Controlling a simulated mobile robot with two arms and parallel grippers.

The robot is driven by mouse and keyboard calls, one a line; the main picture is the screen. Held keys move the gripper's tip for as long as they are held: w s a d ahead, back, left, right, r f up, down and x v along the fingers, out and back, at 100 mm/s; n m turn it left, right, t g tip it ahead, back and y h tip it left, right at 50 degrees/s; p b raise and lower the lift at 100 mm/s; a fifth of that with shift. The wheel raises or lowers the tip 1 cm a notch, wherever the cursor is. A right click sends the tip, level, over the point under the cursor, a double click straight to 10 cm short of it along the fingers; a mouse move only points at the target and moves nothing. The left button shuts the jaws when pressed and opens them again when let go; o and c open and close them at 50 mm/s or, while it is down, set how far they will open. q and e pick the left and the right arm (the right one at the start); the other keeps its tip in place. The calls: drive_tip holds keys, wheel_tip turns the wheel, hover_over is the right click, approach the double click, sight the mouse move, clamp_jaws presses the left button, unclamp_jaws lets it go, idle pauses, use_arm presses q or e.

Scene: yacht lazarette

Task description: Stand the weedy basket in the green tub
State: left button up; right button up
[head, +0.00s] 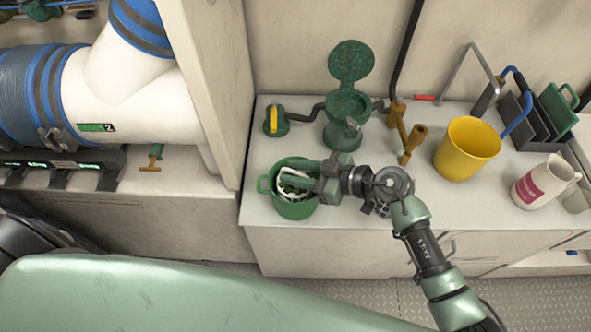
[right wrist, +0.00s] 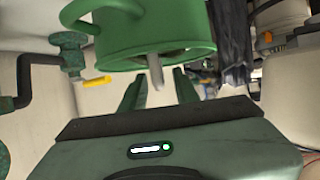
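The green tub (head: 273,201) stands near the counter's front left edge, its handle to the left. A pale, ring-like thing (head: 284,188), probably the weedy basket, shows inside the tub, mostly hidden by my right gripper. My right gripper (head: 292,181) reaches over the tub from the right, fingers above its mouth. In the right wrist view, the tub (right wrist: 150,30) is beyond the fingertips. A grey stub (right wrist: 155,72) shows between the two fingers, with a gap on each side, so the gripper looks open. My left gripper is not in view.
A green strainer housing (head: 345,105) with its lid up stands behind the tub. A yellow bucket (head: 467,148), a white jug (head: 540,182) and a dark rack (head: 515,118) stand right. Brass fittings (head: 411,142) rise mid-counter. A wall panel (head: 210,90) borders the left side.

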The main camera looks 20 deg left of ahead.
drive_tip(key=shift+d+r, duration=0.2)
drive_tip(key=shift+d, duration=0.05)
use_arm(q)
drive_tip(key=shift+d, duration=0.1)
use_arm(e)
drive_tip(key=v, duration=1.1)
drive_tip(key=shift+d, duration=0.25)
drive_tip(key=shift+r, duration=0.15)
